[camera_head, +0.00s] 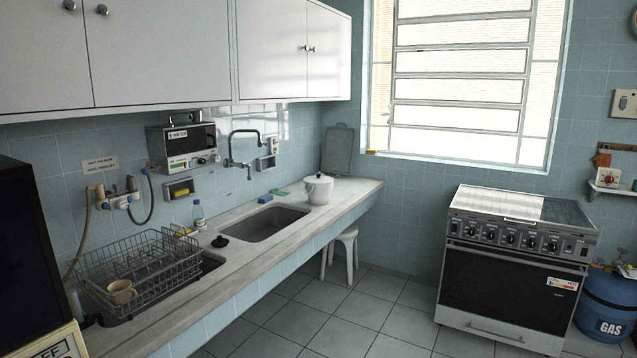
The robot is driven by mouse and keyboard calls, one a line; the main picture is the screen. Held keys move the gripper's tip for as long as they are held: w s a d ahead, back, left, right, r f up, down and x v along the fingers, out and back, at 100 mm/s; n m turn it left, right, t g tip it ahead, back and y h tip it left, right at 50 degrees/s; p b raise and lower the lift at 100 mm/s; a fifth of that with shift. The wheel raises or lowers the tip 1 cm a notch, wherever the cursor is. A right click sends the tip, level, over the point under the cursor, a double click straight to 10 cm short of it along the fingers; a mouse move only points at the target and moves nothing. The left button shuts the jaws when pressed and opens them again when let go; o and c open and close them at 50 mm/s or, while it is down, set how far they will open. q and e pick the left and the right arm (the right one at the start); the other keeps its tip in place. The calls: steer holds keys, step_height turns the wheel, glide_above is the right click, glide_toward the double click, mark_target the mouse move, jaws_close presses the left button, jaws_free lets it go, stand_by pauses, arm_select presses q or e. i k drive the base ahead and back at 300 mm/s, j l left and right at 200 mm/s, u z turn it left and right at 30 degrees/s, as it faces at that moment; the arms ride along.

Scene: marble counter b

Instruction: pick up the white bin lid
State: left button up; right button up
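A small white bin (318,193) stands upright on the marble counter, near its far end and to the right of the sinks. A thin handle seems to show at the side of the bin. Neither of my grippers is in view, so nothing is seen near the lid.
The marble counter (345,194) holds two sinks, a wire dish rack (140,262), a bottle (198,214) and a blue sponge (265,198). A grey board (338,150) leans behind the bin. A white stool (343,240) stands below. The tiled floor before the stove (515,270) is clear.

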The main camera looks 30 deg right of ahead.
mark_target(317, 178)
steer(key=i+l+z, duration=0.3)
steer(key=i+l, duration=0.15)
steer(key=i+l+z, duration=0.35)
steer(key=i, duration=0.15)
steer(key=i+l+z, duration=0.15)
steer(key=i+z, duration=0.15)
steer(key=i, duration=0.25)
steer(key=i+z, duration=0.35)
steer(key=i, duration=0.2)
